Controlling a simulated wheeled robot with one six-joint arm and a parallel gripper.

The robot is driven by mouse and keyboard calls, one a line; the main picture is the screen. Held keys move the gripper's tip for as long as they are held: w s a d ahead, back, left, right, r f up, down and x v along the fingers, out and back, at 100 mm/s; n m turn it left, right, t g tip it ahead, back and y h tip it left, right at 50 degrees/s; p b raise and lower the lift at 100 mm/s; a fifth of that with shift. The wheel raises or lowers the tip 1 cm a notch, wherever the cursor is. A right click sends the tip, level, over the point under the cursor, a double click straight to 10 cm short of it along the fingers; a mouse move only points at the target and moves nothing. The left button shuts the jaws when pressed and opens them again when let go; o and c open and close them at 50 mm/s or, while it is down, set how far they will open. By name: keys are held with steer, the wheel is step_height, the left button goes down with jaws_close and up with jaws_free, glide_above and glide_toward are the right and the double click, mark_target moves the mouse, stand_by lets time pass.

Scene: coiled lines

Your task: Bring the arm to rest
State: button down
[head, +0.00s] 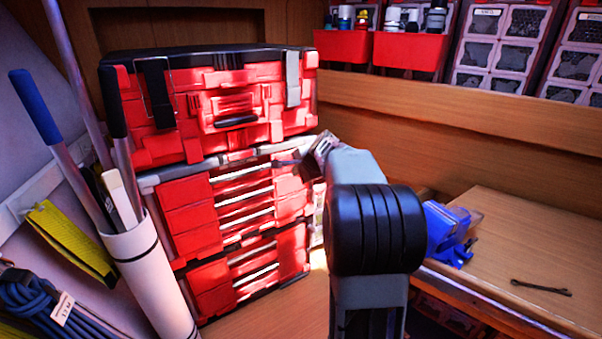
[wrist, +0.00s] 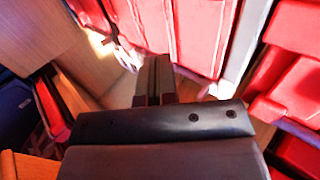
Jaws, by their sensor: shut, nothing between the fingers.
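My gripper (head: 284,163) is shut and empty in the head view. It is at the end of my grey and black arm, in front of the red tool chest (head: 232,205). I cannot tell whether the fingertips touch the chest. In the wrist view my gripper (wrist: 154,75) shows as two dark fingers lying side by side, with red chest fronts (wrist: 190,35) beyond them. My arm hides part of the bench and the wall behind it.
A white tube (head: 148,270) holding long-handled tools stands at left, beside coiled blue line (head: 40,305). At right, a blue vise-like tool (head: 447,232) and a dark thin tool (head: 541,288) are on the wooden bench (head: 510,235). Red bins (head: 410,50) hang above.

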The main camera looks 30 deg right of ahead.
steer(key=s+a+f+n+g, duration=0.2)
steer(key=s+a+f+n, duration=0.2)
steer(key=s+a+n, duration=0.5)
steer(key=s+a+f+n+g, duration=0.3)
steer(key=s+a+n, duration=0.6)
steer(key=s, duration=0.8)
steer(key=a, duration=0.3)
steer(key=shift+f, duration=0.4)
steer(key=shift+a, duration=0.4)
